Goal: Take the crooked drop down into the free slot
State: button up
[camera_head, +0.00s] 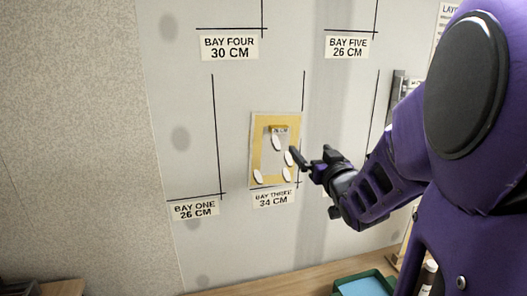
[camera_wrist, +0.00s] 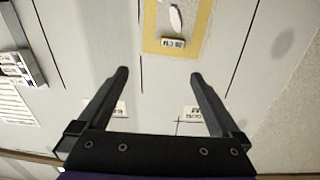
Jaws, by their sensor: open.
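The drop (camera_head: 274,162) is a pale panel with a yellow border and several white ovals, fixed on the wall above the "BAY THREE 34 CM" label (camera_head: 274,198). It leans slightly and bears a small "26 CM" tag (camera_head: 279,130) near its top. The wrist view shows part of the drop (camera_wrist: 152,28) with its tag (camera_wrist: 173,43) at the top of the picture. My gripper (camera_head: 312,155) is open and empty at the drop's right side; its fingers (camera_wrist: 160,73) are apart with nothing between them. I cannot make out a free slot.
Labels for bay one (camera_head: 194,209), bay four (camera_head: 229,47) and bay five (camera_head: 349,46) are on the wall with black corner lines. A green tray (camera_head: 345,289) and a bottle (camera_head: 427,278) stand below at the right. A grey upright fixture (camera_head: 396,90) is partly behind my arm.

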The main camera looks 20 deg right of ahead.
jog(key=shift+y, duration=0.5)
jog(key=w, duration=0.5)
jog(key=w+a+b, duration=0.1)
jog(key=w, duration=0.5)
jog(key=w+a, duration=0.1)
jog(key=w, duration=0.5)
jog(key=shift+f, duration=0.35)
jog(key=shift+s, duration=0.1)
jog(key=c, duration=1.4)
jog(key=shift+s, duration=2.4)
jog(key=shift+s+p, duration=0.2)
jog(key=shift+p, duration=0.15)
send_near(281, 131)
jog(key=shift+s+r, duration=0.1)
jog(key=shift+s, duration=1.55)
